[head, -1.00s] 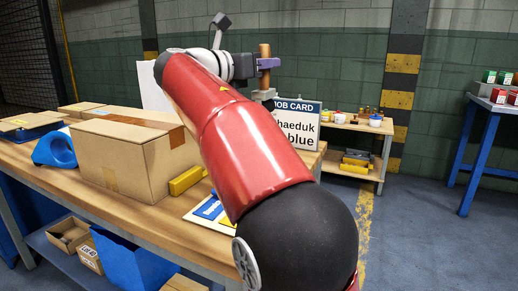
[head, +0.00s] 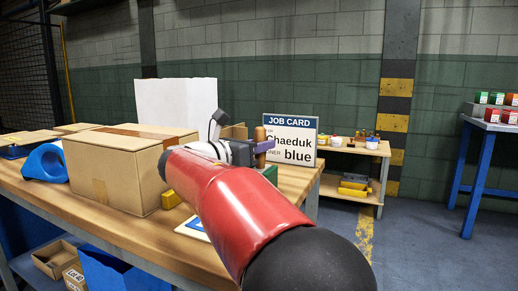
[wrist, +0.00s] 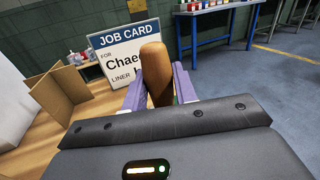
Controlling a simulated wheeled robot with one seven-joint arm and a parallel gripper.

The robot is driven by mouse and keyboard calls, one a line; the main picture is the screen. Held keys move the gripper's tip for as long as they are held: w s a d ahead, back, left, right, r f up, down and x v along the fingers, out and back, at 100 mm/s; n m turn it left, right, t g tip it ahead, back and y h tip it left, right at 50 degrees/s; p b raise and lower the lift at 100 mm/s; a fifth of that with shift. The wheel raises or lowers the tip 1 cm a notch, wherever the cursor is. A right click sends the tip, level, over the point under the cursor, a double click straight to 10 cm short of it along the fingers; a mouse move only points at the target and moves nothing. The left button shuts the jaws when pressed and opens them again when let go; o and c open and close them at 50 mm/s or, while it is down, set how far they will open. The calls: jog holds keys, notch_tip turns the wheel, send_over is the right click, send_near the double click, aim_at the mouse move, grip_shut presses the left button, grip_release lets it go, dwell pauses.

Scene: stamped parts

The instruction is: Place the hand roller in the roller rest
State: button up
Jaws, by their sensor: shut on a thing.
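My gripper (head: 264,146) has purple fingers and is shut on the hand roller (head: 260,133), whose brown wooden handle stands upright between them. The wrist view shows the handle (wrist: 153,62) rising between the fingers of my gripper (wrist: 160,88). The rest of the roller is hidden by my gripper and arm. I hold it over the far right part of the workbench (head: 125,222), close in front of the job card (head: 302,138), which reads "Chaeduk" and "blue". I cannot make out a roller rest; a small dark green thing (head: 271,174) shows partly below my gripper.
A cardboard box (head: 115,175) stands left of my arm, with a yellow block (head: 170,199) beside it. A blue tape dispenser (head: 44,164) is farther left. A white panel (head: 176,103) stands behind. A small shelf table (head: 350,150) with tubs is beyond the bench.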

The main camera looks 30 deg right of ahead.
jog(key=o, duration=1.1)
jog(key=shift+c, duration=0.2)
jog(key=shift+a, duration=0.1)
jog(key=p+v, duration=0.1)
jog(key=v, duration=1.1)
